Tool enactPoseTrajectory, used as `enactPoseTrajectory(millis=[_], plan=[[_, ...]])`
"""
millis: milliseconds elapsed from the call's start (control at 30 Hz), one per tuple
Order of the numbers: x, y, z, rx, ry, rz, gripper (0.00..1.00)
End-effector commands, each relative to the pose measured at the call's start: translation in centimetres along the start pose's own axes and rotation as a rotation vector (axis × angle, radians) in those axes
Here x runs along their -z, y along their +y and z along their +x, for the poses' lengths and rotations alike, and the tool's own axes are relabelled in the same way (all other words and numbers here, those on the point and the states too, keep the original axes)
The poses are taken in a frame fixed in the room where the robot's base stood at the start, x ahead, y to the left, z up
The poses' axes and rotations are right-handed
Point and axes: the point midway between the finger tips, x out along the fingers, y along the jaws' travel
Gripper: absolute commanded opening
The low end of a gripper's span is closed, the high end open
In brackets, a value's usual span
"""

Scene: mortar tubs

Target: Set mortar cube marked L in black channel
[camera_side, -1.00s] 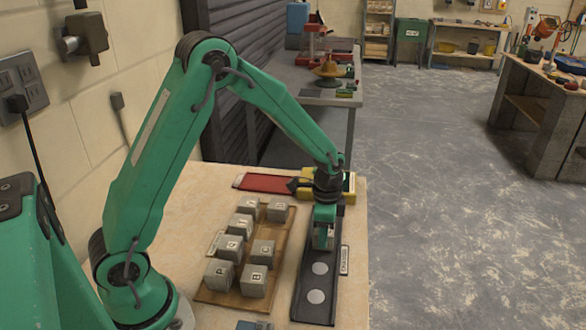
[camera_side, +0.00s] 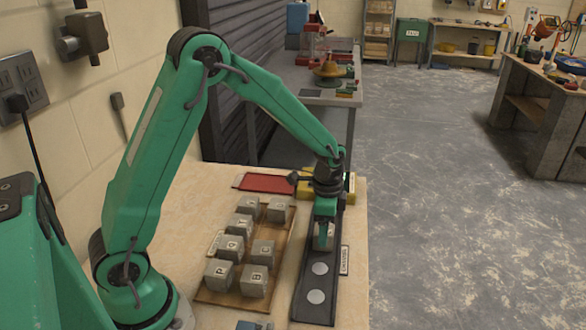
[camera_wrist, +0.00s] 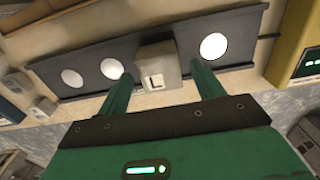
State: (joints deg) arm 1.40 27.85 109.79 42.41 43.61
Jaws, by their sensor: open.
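The grey mortar cube marked L (camera_wrist: 156,68) sits in the black channel (camera_wrist: 90,58) in the wrist view, between two white discs, its L face toward the camera. In the side view the cube (camera_side: 325,241) shows partly below the jaws, in the far half of the channel (camera_side: 305,300). My gripper (camera_wrist: 157,76) is open, with one green finger on either side of the cube and a gap visible at each side. In the side view my gripper (camera_side: 325,222) is just above the cube and hides part of it.
A wooden tray (camera_side: 222,298) with several lettered grey cubes lies left of the channel. A red flat item (camera_side: 265,183) and a yellow block (camera_side: 349,184) lie beyond. A small label (camera_side: 345,261) stands along the channel's right side, near the table edge.

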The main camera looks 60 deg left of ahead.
Motion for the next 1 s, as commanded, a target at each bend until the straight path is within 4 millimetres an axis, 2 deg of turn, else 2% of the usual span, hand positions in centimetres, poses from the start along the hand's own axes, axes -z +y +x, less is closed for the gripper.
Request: enactPoseTrajectory(millis=[400,600,800,1000], plan=[[0.1,-0.1,-6.7,0.003,0.004,0.0,0.67],[0.0,0.0,-9.2,0.003,0.003,0.0,0.67],[0.0,0.0,-10.2,0.001,0.001,0.0,0.67],[0.0,0.0,-10.3,0.0,0.0,0.0,0.67]])
